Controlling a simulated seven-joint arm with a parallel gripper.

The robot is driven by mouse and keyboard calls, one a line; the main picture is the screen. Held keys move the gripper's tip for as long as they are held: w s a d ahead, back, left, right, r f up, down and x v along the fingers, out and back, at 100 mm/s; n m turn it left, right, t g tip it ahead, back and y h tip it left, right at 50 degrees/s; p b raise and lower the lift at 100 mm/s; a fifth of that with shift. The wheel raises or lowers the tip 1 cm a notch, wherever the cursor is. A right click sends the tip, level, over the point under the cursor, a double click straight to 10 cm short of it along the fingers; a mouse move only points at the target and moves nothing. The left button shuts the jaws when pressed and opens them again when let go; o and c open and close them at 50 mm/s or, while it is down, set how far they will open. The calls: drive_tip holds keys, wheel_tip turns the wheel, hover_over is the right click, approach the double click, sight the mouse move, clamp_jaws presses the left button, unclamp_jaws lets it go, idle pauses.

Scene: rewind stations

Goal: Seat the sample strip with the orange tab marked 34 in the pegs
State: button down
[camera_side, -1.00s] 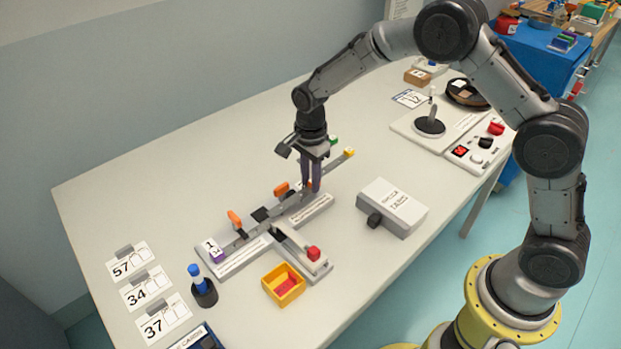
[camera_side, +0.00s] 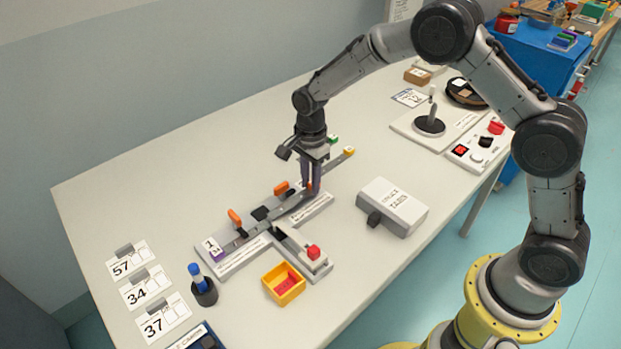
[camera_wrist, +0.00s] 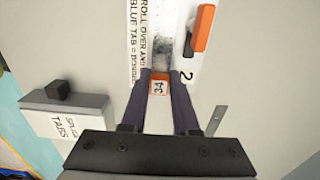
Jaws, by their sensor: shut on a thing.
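The orange tab marked 34 (camera_wrist: 158,86) shows between my fingers in the wrist view, and as a small orange patch in the side view (camera_side: 309,187). My gripper (camera_side: 310,190) is shut on the sample strip at this tab, low over the right end of the splice block. The block (camera_side: 232,263) is a long pale fixture with a dark gap in its middle and two raised orange levers (camera_side: 235,217). A purple tab (camera_side: 218,256) lies at its left end. The pegs are too small to tell, and my fingers hide part of the strip, so I cannot tell whether it is seated.
A grey-white splice tabs box (camera_side: 392,206) stands to the right. Yellow (camera_side: 348,151) and green tabs lie behind my gripper. Number cards (camera_side: 146,287) lie at left.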

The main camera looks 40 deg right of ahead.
drive_tip(key=shift+f, duration=0.7)
drive_tip(key=c, duration=0.6)
unclamp_jaws()
wheel_tip(320, 180, up, 14)
drive_tip(key=shift+f, duration=0.1)
